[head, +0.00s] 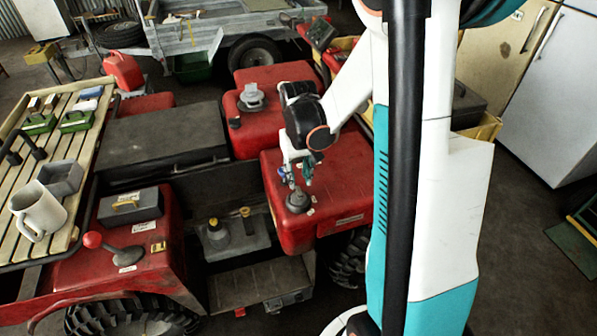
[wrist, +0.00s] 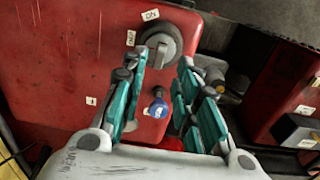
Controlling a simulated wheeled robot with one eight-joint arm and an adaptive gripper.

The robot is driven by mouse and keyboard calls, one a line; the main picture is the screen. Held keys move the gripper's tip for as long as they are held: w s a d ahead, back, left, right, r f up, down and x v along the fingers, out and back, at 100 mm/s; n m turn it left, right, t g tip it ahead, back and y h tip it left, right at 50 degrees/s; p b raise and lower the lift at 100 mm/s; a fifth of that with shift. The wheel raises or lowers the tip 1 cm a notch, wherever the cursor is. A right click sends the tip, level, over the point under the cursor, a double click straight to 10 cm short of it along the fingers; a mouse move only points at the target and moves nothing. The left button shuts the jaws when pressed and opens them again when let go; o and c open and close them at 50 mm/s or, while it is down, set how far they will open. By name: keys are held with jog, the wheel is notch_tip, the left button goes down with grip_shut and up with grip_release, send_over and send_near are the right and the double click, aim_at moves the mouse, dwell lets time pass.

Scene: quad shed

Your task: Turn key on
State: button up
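A round grey switch (wrist: 160,42) sits on a red panel (wrist: 70,60) in the wrist view. Small white labels ring it, one reading "ON" (wrist: 150,15). A small blue-headed piece (wrist: 157,108), perhaps the key, shows below the switch, between the fingers. I cannot tell whether it joins the switch. My gripper (wrist: 163,68) is open, with a teal-padded finger on each side and nothing clamped. In the head view my gripper (head: 297,178) hangs just above the grey switch base (head: 298,200) on the red housing (head: 330,205).
A red-knobbed lever (head: 92,239) rises from the red bodywork at left. Another grey fitting (head: 252,97) sits on the red housing behind. In the wrist view a grey knob (wrist: 213,77) lies beyond the right finger.

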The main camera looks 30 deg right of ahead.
aim_at(299, 189)
jog(key=shift+f+b, duration=2.2)
jog(key=shift+f, duration=0.8)
jog(key=shift+c, duration=0.3)
grip_shut()
